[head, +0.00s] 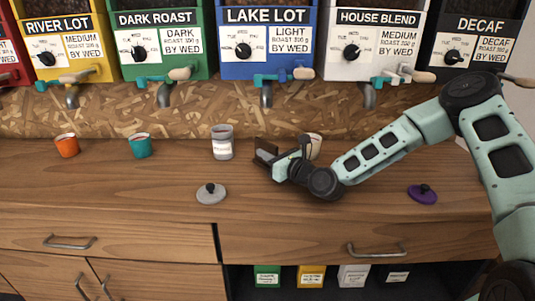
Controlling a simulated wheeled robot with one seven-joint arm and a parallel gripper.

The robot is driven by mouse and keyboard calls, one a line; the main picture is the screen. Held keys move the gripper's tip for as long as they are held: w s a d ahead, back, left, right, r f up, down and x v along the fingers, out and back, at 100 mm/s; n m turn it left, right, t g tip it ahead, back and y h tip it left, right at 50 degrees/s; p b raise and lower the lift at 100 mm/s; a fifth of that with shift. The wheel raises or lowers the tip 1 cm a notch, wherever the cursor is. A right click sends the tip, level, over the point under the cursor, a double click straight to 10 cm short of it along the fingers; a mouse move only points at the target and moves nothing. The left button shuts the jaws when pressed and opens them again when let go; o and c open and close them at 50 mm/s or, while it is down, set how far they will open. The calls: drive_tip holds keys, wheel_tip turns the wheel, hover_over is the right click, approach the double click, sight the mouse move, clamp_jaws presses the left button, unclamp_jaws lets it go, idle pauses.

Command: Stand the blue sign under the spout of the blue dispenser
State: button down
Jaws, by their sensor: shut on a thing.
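The blue dispenser (265,40), labelled LAKE LOT, hangs at the middle of the back wall. Its grey spout (266,98) points down above the counter. My gripper (267,156) is low over the counter, a little in front of and below that spout. It is shut on a small dark thing (265,148), mostly hidden by the fingers. I cannot tell whether this is the sign, or whether it touches the counter. No blue sign face shows anywhere.
A grey labelled jar (222,142) stands left of my gripper; a pale cup (314,147) is partly hidden behind it. Teal (140,146) and orange (66,146) cups stand farther left. A grey lid (211,194) and purple lid (423,194) lie in front.

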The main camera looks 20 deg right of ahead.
drive_tip(key=shift+f, duration=0.1)
drive_tip(key=shift+f, duration=0.1)
drive_tip(key=c, duration=1.5)
unclamp_jaws()
drive_tip(key=shift+r, duration=0.25)
drive_tip(key=b+v, duration=0.1)
drive_tip(key=v, duration=1.1)
